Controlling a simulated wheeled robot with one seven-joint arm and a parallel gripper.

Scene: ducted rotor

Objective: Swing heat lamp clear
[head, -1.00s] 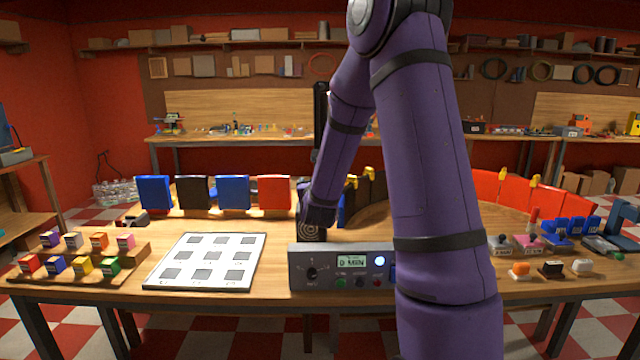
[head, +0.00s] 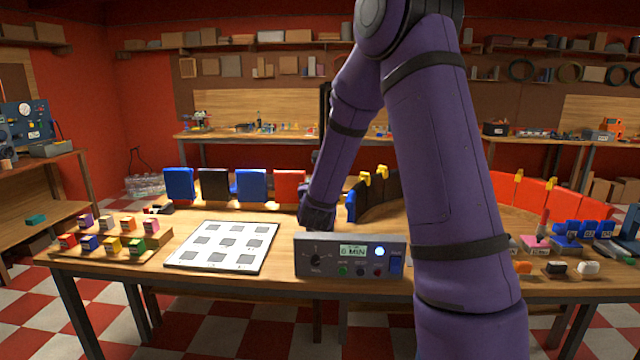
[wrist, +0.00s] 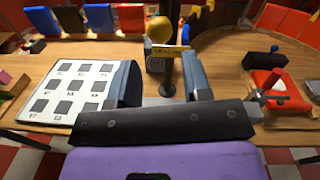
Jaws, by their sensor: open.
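In the head view the post (head: 325,105) shows thinly behind my forearm, and my fingers are hidden.
A control box (head: 350,257) with a dial and lit display stands at the bench's front edge. A white board of dark squares (head: 222,246) lies left of it, with coloured blocks (head: 112,236) farther left. Coloured upright panels (head: 235,186) line the back.

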